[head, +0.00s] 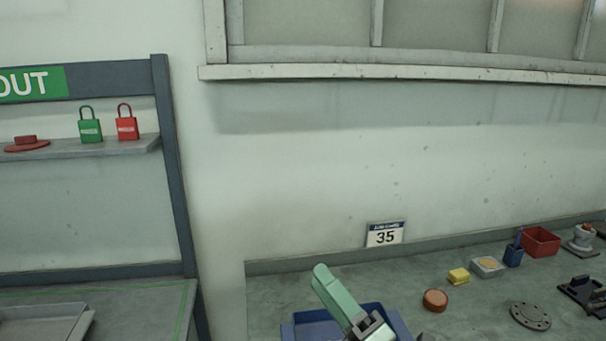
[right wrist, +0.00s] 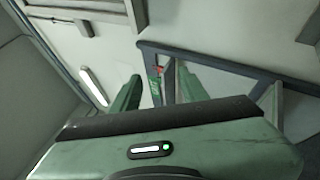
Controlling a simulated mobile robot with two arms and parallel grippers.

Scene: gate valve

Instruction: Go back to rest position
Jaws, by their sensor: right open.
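My right gripper (head: 335,293) shows at the bottom middle of the head view, with a pale green finger pointing up and to the left. It is in front of a blue tray (head: 398,325) on the workbench. In the right wrist view, the two green fingers of my right gripper (right wrist: 158,92) stand apart with nothing between them. The gripper is open and empty. My left gripper is not in view.
The grey workbench (head: 285,285) carries a brown round piece (head: 435,300), a flange (head: 530,315), a yellow block (head: 458,276) and a red bin (head: 541,241). A lockout rack (head: 172,165) with green (head: 90,130) and red padlocks (head: 127,127) stands at left.

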